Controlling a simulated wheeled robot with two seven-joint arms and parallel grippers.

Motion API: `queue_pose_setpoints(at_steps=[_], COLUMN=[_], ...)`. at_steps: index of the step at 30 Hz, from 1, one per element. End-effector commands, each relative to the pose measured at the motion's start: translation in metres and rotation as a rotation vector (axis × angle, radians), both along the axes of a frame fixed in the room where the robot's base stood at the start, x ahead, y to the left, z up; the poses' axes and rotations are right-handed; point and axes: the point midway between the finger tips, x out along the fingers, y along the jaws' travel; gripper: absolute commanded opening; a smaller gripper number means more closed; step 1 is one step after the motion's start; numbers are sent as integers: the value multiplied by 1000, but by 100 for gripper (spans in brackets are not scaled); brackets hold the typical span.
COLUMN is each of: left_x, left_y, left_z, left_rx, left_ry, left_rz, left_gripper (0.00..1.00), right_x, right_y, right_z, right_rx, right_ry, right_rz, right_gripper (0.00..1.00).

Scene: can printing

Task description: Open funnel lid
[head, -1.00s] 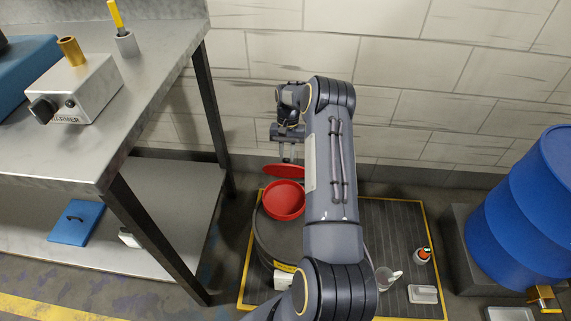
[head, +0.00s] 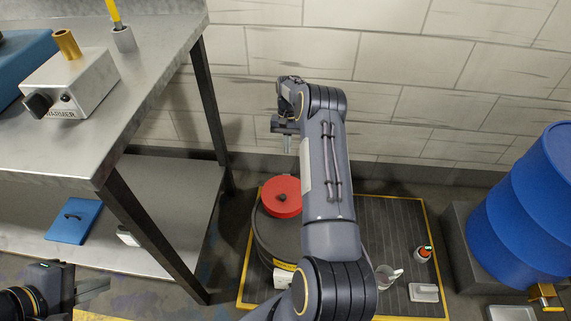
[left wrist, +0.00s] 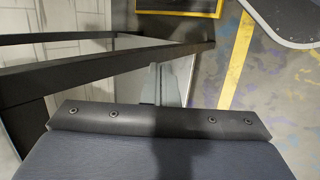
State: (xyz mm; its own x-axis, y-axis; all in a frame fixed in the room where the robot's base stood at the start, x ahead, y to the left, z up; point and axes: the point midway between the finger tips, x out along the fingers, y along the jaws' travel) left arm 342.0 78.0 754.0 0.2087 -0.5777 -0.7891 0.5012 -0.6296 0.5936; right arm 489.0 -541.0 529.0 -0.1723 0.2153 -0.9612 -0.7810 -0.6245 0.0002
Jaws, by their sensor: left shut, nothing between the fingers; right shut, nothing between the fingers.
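The red funnel (head: 283,208) sits on top of a dark drum (head: 268,242) on the floor. My left gripper (head: 93,289) is at the lower left, far from the funnel, shut and empty. Its fingers also show in the left wrist view (left wrist: 168,84).
The steel table (head: 135,110) stands at the left, with a lower shelf and dark legs near the drum. A wall is close behind. A mug (head: 386,277) and a small bottle (head: 422,254) sit on the grey mat (head: 395,230).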

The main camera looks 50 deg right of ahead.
Motion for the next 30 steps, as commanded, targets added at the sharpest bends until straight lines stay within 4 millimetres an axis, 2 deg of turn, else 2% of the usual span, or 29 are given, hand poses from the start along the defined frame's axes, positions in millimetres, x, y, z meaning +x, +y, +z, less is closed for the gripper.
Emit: queue_pose_setpoints(at_steps=[1, 6, 14, 17, 20, 21, 24, 27, 30], left_x=[6, 23, 21, 19, 22, 24, 26, 23, 17], left_y=[-18, -76, -167, -209, -267, -294, -356, -401, -430], left_z=[-11, -47, -127, -160, -185, -192, -195, -190, -184], left_rx=[-18, -70, -65, -63, -111, -157, -310, -470, -604], left_ry=[64, 269, 573, 642, 657, 652, 647, 662, 689], left_rz=[18, 138, 364, 489, 654, 730, 899, 1024, 1108], left_gripper=[0, 0, 0, 0, 0, 0, 0, 0, 0], right_x=[0, 0, 0, 0, 0, 0, 0, 0, 0], right_y=[0, 0, 0, 0, 0, 0, 0, 0, 0], right_z=[0, 0, 0, 0, 0, 0, 0, 0, 0], right_rx=[0, 0, 0, 0, 0, 0, 0, 0, 0], right_ry=[0, 0, 0, 0, 0, 0, 0, 0, 0], right_rz=[0, 0, 0, 0, 0, 0, 0, 0, 0], right_gripper=[0, 0, 0, 0, 0, 0, 0, 0, 0])
